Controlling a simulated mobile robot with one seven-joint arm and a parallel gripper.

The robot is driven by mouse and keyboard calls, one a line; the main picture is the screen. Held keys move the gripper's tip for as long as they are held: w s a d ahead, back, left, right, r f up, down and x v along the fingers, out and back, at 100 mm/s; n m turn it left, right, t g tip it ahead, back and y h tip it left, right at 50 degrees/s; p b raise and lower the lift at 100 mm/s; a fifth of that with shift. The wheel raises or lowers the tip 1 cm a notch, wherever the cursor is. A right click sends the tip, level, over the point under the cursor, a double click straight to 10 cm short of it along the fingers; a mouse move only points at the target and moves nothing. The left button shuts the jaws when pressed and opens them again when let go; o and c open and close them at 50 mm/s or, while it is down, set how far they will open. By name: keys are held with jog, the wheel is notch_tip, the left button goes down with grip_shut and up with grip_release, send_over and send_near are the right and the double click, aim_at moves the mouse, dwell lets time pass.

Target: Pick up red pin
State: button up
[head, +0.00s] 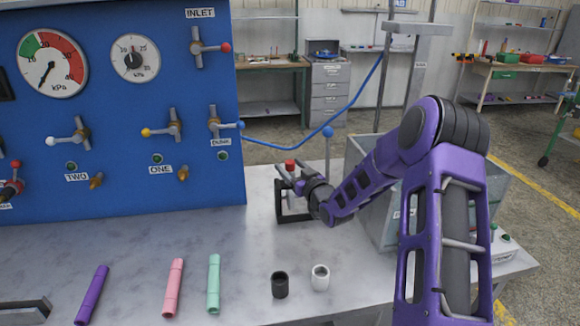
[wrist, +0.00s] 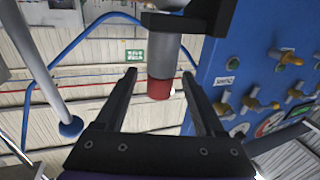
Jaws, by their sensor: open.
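The red pin (head: 290,166) stands upright at a small black stand (head: 280,203) on the bench, just right of the blue panel. In the wrist view its red end (wrist: 159,89) and grey shaft (wrist: 163,58) show, with the shaft meeting a dark block (wrist: 190,18). My gripper (head: 296,181) is at the pin, reaching in from the right. In the wrist view the two fingers of my gripper (wrist: 160,74) are apart, one on each side of the pin, with a visible gap at both sides. Nothing is gripped. The pin's lower part is hidden in the head view.
The blue panel (head: 120,110) with gauges and valves rises close on the left. A blue-knobbed lever (head: 328,132) and a blue hose (head: 345,112) are behind my gripper. A grey bin (head: 375,225) stands right.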

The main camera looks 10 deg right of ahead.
jog(key=shift+w+a, duration=0.15)
jog(key=shift+w, duration=0.2)
jog(key=shift+c, duration=0.3)
grip_shut()
